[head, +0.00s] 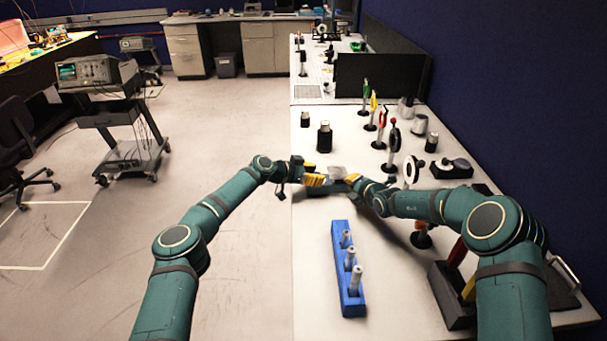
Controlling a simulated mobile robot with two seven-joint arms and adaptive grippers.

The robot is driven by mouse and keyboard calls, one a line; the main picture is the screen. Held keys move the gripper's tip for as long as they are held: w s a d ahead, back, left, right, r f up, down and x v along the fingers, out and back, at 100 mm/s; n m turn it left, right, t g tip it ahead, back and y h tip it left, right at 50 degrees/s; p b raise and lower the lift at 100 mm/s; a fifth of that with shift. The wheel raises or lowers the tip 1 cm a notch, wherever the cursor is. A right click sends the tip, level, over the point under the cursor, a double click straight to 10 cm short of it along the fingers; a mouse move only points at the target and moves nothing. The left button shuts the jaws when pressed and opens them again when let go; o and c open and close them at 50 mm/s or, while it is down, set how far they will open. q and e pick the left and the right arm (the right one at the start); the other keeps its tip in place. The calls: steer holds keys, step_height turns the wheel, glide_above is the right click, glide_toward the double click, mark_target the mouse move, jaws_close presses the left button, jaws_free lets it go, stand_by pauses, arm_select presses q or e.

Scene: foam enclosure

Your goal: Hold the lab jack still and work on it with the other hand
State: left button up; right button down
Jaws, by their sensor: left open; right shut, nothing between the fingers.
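What looks like the lab jack (337,172) is a small grey object on the white bench, between my two grippers and largely hidden by them. My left gripper (316,181) has yellow fingers and is open at the left side of the jack. I cannot tell whether its fingers touch the jack. My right gripper (350,179), also yellow-fingered, is shut and empty close to the jack's right side. Contact there is also unclear.
A blue block (351,303) with several grey pegs stands on the bench nearer me. A dark rack (449,298) is at the right. The bench's left edge is close to my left gripper.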

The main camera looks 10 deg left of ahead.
arm_select(q)
steer(key=v, duration=1.1)
steer(key=shift+s+a, duration=0.2)
steer(key=shift+s, duration=0.1)
arm_select(e)
steer(key=c, duration=1.3)
jaws_free()
